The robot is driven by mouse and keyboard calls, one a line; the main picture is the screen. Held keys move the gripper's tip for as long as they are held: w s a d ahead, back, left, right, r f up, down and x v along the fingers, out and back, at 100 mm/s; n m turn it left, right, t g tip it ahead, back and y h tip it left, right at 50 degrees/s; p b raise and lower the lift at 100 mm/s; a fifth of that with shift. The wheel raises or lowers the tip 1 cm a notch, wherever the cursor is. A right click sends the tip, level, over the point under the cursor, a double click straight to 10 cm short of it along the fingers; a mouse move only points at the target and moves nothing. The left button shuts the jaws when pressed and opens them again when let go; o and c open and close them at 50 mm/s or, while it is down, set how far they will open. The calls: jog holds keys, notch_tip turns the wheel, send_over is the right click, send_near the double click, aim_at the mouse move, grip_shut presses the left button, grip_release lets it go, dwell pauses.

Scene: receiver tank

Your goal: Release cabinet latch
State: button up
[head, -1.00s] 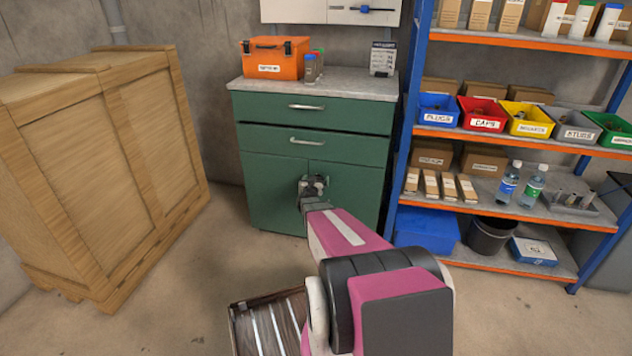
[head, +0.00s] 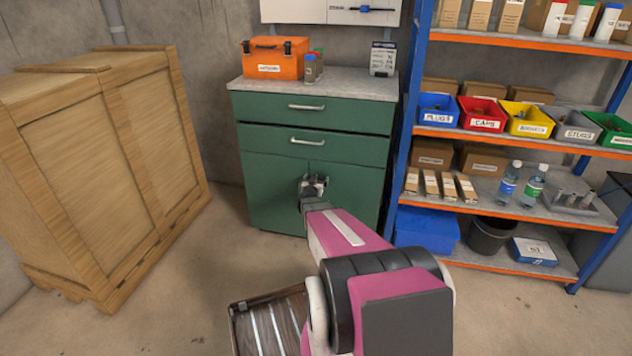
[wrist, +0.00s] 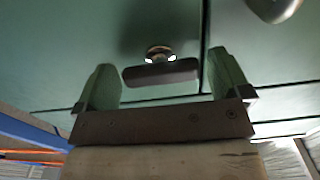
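The green cabinet (head: 265,185) stands against the back wall, with two drawers above two doors, and its doors look shut. In the wrist view, a dark bar-shaped latch (wrist: 160,74) on a round metal mount sits on a green door face, left of a vertical seam. My gripper (head: 314,186) is in front of the doors near their middle seam. In the wrist view, my gripper (wrist: 163,68) is open, with one finger on each side of the latch bar. Gaps show at both ends of the bar, so it does not look gripped. My gripper hides the latch in the head view.
A wooden crate (head: 95,160) stands left of the cabinet. A shelf rack with a blue post (head: 408,110) stands close on its right. An orange case (head: 272,58) sits on the cabinet top. Bare floor lies between crate and cabinet.

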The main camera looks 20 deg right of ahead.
jog(key=v, duration=1.1)
jog(key=shift+w+a, duration=0.1)
jog(key=shift+w, duration=0.05)
dwell(0.3)
